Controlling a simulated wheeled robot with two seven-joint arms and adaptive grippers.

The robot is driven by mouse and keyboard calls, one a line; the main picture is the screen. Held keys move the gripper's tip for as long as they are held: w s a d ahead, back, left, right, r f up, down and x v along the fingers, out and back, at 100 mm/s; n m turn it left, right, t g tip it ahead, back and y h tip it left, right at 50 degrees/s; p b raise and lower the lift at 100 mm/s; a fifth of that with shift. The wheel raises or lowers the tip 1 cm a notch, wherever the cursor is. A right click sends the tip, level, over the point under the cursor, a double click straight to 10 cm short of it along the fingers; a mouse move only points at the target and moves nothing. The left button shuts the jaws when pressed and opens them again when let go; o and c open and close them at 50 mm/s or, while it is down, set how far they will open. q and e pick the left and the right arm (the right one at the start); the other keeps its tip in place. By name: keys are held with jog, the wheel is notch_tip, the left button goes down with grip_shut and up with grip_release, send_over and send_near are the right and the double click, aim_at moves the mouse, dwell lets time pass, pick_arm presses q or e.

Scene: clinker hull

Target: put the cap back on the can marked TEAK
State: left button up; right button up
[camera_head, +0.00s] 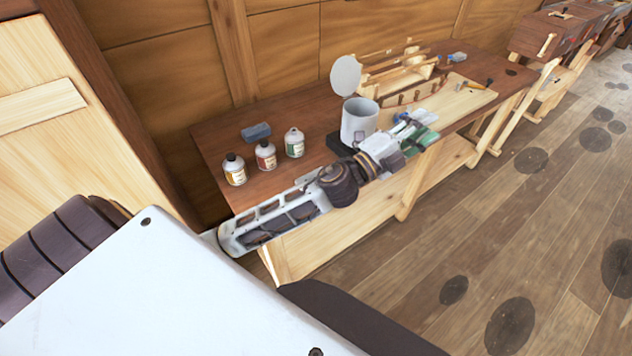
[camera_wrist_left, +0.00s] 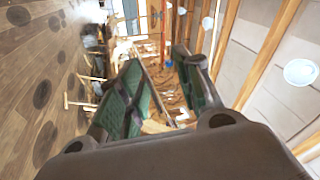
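Three small cans stand upright on the brown workbench (camera_head: 220,135) in the head view. The left can (camera_head: 234,170) has a yellowish label and a dark cap. The middle can (camera_head: 265,156) has a red label and a dark cap. The right can (camera_head: 294,143) has a green label and shows no dark cap. The label words are too small to read, and I cannot make out a loose cap. My left gripper (camera_head: 418,134) is right of the cans, apart from them, over the bench's front. Its green-padded fingers are spread and empty in the left wrist view (camera_wrist_left: 160,92). My right gripper is out of view.
A wooden rack (camera_head: 400,70) and a board with tools (camera_head: 455,102) occupy the bench's right part.

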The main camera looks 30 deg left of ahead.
pick_arm(q)
jog(key=s+d+f+m+g+h, duration=0.1)
jog(key=s+d+m+g+h, duration=0.1)
jog(key=d+m+g+h, duration=0.45)
jog(key=s+d+m+g+h, duration=0.15)
jog(key=m+g, duration=0.25)
jog(key=m, duration=0.5)
jog(key=s+a+f+m+g+y, duration=0.1)
jog(key=a+f+m+g+y, duration=0.3)
jog(key=f+m+g+y, duration=0.5)
jog(key=w+a+f+y, duration=0.1)
jog(key=a+f+y, duration=0.1)
jog(key=a, duration=0.8)
jog(key=a+f+y, duration=0.2)
jog(key=a+y, duration=0.2)
jog(key=a, duration=0.6)
jog(key=w+a+f+y, duration=0.1)
jog(key=a+f+y, duration=0.1)
jog(key=a, duration=0.8)
jog(key=shift+w+t+y, duration=0.35)
jog(key=shift+y, duration=0.35)
jog(key=shift+f+n, duration=0.15)
jog(key=shift+n, duration=0.1)
jog(key=shift+f+p, duration=0.6)
jog(key=shift+f, duration=3.55)
